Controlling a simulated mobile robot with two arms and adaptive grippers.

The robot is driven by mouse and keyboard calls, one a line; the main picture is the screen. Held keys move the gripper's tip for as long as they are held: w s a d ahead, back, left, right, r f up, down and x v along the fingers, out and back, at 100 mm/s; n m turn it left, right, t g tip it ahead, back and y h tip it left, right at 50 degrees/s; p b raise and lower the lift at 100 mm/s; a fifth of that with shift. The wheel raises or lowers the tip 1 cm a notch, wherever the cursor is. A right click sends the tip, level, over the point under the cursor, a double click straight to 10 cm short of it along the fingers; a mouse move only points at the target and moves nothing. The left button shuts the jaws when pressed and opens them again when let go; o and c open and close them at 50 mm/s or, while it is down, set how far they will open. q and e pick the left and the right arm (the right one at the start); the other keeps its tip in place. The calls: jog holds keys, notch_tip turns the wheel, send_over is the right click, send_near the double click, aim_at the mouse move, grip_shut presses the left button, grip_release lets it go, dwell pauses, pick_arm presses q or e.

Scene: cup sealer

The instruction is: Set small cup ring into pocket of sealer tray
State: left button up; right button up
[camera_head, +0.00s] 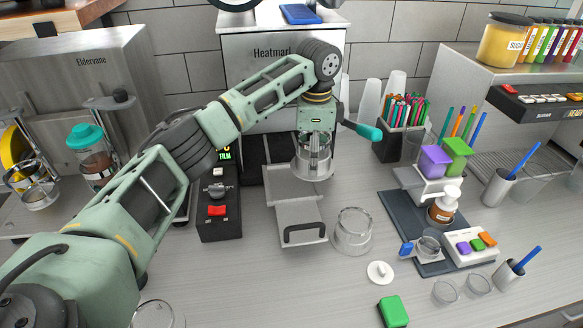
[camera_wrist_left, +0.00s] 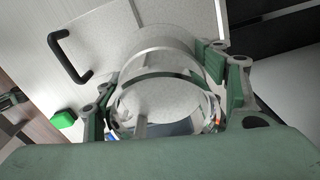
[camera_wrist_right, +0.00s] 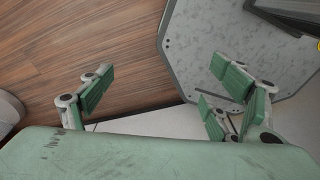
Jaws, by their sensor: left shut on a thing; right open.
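The ring fills the space between the fingers in the left wrist view (camera_wrist_left: 165,88). The sealer tray (camera_head: 297,212) is a pale grey plate with a black handle at its front; it also shows in the left wrist view (camera_wrist_left: 118,48). I cannot make out the pocket, nor whether the ring touches the tray. My right gripper (camera_wrist_right: 165,84) is open and empty, away from the tray.
The sealer (camera_head: 285,75) stands behind the tray. A black control box (camera_head: 219,225) with a red switch stands left of the tray. A white lidlike piece (camera_head: 381,272) and a green block (camera_head: 393,311) lie at front right.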

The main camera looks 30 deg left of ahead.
pick_arm(q)
jog(key=a, duration=0.1)
jog(key=a+f, duration=0.1)
jog(key=a, duration=0.1)
jog(key=a+f+p, duration=0.1)
jog(key=shift+w+a+f, duration=0.1)
jog(key=shift+w+a, duration=0.1)
jog(key=shift+w, duration=0.05)
jog(key=shift+w+a+f+p, duration=0.2)
jog(key=shift+a+f+p, duration=0.2)
jog(key=shift+a+f, duration=0.5)
jog(key=shift+a, duration=0.25)
notch_tip(320, 180, down, 3)
jog(key=shift+s+f+p, duration=0.1)
jog(key=shift+p, duration=0.85)
jog(key=shift+f, duration=0.5)
pick_arm(e)
jog(key=r, duration=0.1)
jog(key=w+r, duration=0.1)
jog(key=r, duration=0.2)
jog(key=shift+w+a+r, duration=0.25)
jog(key=shift+w, duration=0.05)
jog(key=shift+d, duration=0.1)
